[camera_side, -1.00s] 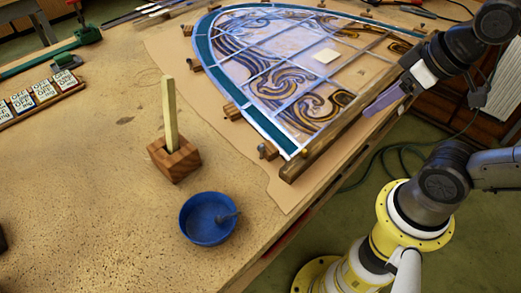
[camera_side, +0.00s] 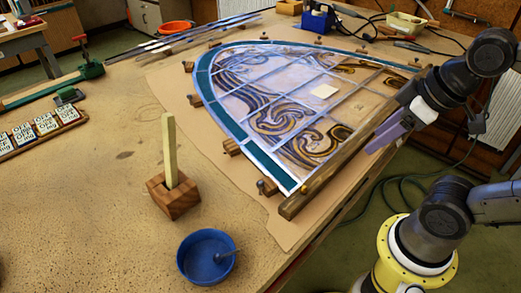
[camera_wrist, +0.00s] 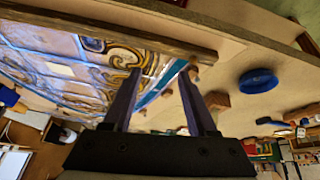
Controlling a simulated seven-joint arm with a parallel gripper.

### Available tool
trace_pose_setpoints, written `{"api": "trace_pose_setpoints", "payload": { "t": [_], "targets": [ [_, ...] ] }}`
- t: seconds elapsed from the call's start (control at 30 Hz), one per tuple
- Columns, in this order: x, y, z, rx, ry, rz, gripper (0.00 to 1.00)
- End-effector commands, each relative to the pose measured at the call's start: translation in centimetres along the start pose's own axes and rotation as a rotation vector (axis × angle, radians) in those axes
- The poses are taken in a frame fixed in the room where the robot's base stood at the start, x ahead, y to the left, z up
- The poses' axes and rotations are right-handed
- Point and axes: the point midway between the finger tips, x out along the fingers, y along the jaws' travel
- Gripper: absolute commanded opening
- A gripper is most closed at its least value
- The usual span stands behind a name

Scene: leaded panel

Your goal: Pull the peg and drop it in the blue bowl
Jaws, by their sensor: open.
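A pale yellow-green peg (camera_side: 170,148) stands nearly upright in a brown wooden block (camera_side: 173,198), left of centre in the side view. Its lower end is hidden in the block. The blue bowl (camera_side: 188,272) sits on the bench just in front of the block and holds a small dark object with a stem. The bowl also shows in the wrist view (camera_wrist: 258,81), with the block (camera_wrist: 217,101) left of it. My gripper (camera_side: 377,140) is open and empty. It is above the right edge of the leaded panel, well away from the peg.
The leaded panel (camera_side: 290,95) lies on brown paper behind the block, with a wooden batten (camera_side: 325,185) along its right edge and small blocks and pins around it. A lettered tile rack (camera_side: 40,130) is at the left. Bench is clear around the block and bowl.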

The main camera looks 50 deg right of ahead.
Motion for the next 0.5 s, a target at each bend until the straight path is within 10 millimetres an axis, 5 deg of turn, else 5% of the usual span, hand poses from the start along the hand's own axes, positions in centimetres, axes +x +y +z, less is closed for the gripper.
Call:
{"api": "trace_pose_setpoints", "payload": {
  "t": [0.27,0.5],
  "targets": [
    [-1.9,-0.5,-7.0,-0.456,-0.086,-0.063,0.58],
    [0.9,-4.0,-14.6,-0.879,-0.214,-0.198,0.58]
  ]
}}
